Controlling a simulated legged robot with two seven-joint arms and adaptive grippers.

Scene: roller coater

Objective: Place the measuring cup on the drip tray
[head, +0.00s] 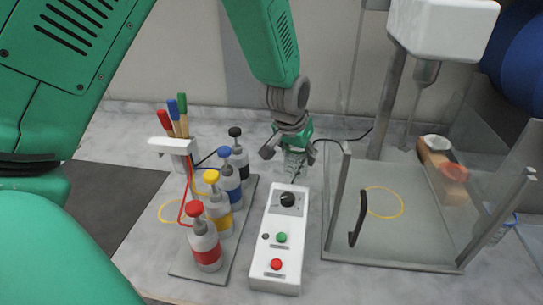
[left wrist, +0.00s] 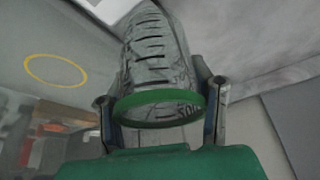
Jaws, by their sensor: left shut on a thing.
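My left gripper (head: 290,150) reaches down from the top centre, behind the white control box. It is shut on the measuring cup (head: 294,165), a clear cup with a green rim. In the left wrist view, the cup (left wrist: 158,55) sits between the two fingers of the gripper (left wrist: 160,108), with dark scale marks along its wall. I cannot tell whether its base touches the table. I cannot tell which is the drip tray.
The white control box (head: 285,235) stands in the middle.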

